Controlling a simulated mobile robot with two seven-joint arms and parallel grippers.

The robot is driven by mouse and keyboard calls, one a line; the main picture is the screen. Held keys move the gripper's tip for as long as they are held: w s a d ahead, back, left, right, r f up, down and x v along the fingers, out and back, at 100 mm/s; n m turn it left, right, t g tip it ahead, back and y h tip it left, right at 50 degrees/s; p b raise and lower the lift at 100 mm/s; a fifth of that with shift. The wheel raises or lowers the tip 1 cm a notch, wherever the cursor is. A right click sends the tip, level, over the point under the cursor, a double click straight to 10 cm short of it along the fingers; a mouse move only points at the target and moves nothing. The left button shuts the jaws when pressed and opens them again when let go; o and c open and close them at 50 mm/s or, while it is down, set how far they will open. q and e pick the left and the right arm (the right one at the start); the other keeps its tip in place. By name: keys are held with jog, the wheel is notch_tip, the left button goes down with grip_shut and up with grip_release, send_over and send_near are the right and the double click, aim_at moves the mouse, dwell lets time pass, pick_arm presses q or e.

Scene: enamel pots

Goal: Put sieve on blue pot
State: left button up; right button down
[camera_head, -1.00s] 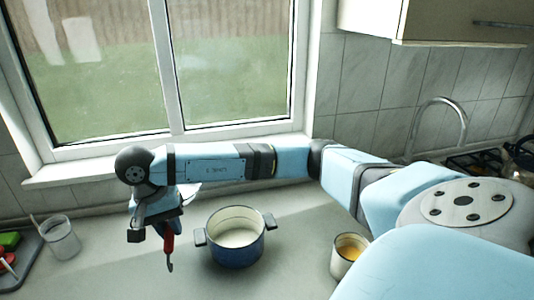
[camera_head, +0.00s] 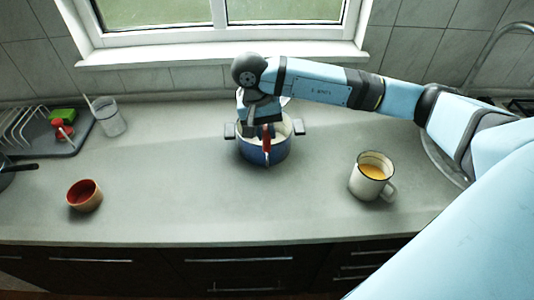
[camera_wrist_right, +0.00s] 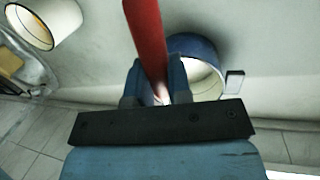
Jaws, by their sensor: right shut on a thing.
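The blue pot (camera_head: 262,152) stands on the counter under the window. It has a pale inside and two dark side handles. My right gripper (camera_head: 262,118) is above the pot and hides part of its opening. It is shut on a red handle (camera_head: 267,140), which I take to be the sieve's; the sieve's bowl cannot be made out. In the right wrist view the red handle (camera_wrist_right: 147,40) rises between the fingers (camera_wrist_right: 157,88), with the pot (camera_wrist_right: 193,47) just beyond them. I cannot tell whether the sieve touches the pot. My left gripper is not in view.
A white mug (camera_head: 366,183) with orange content stands right of the pot. A small reddish-brown bowl (camera_head: 77,201) is at the front left. A glass (camera_head: 113,122) and a dark dish rack (camera_head: 38,136) are at the back left. The counter's front middle is clear.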

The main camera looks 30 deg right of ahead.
jog(key=w+a+p+x, duration=0.1)
jog(key=w+x, duration=0.1)
jog(key=x, duration=0.8)
jog(key=shift+s+f, duration=0.2)
jog(key=shift+f, duration=0.4)
jog(key=shift+a, duration=0.1)
jog(key=shift+f, duration=0.2)
jog(key=c, duration=1.1)
grip_release()
jog(key=shift+o, duration=0.2)
